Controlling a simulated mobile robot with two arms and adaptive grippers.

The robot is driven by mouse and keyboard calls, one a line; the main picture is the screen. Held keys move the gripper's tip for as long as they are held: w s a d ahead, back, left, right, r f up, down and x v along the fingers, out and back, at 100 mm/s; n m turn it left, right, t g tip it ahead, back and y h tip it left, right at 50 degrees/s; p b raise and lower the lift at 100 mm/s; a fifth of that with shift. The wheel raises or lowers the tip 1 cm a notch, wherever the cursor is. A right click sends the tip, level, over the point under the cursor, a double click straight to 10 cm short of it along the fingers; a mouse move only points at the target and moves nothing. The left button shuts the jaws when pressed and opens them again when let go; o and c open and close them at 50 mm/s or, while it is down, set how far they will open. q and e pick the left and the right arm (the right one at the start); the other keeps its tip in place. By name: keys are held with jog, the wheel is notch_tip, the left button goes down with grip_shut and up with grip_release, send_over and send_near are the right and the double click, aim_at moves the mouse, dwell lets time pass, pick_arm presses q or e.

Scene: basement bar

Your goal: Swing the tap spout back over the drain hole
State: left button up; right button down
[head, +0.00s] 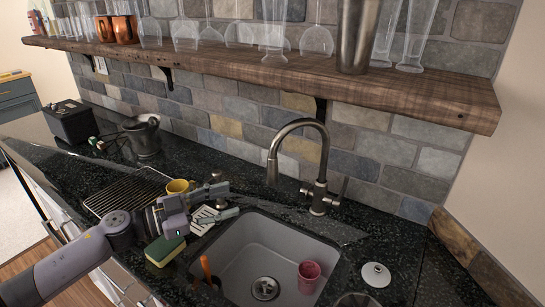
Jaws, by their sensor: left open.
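The brushed metal tap (319,192) stands behind the sink (290,240) in the head view. Its arched spout (272,160) points left, with its outlet above the area near the sink's back left corner. The round drain hole (265,288) is in the sink floor, nearer the front. My left gripper (234,200) is open and empty, left of the spout outlet and apart from it, near the sink's left edge. My right gripper is out of view.
A pink cup (309,276) stands in the sink. A yellow cup (178,188), a white slotted thing (204,216) and a green-yellow sponge (164,251) lie close around my left gripper. A wooden shelf (270,70) with glasses overhangs the tap. A white stopper (376,274) lies right of the sink.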

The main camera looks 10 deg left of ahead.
aim_at(269, 170)
pick_arm(q)
jog(key=w+d+n+p, duration=0.1)
jog(key=w+d, duration=0.2)
jog(key=w, duration=0.1)
jog(key=w+d+r+n+t+p, duration=0.1)
jog(key=w+d+p, duration=0.1)
jog(key=w, duration=0.2)
jog(key=w+d+n+p, duration=0.2)
jog(key=w+d, duration=0.1)
jog(key=w, duration=0.1)
jog(key=shift+d+r+t+y, duration=0.3)
jog(key=shift+r+t+y, duration=0.1)
jog(key=shift+w+d, duration=0.4)
jog(key=shift+c, duration=0.4)
grip_shut()
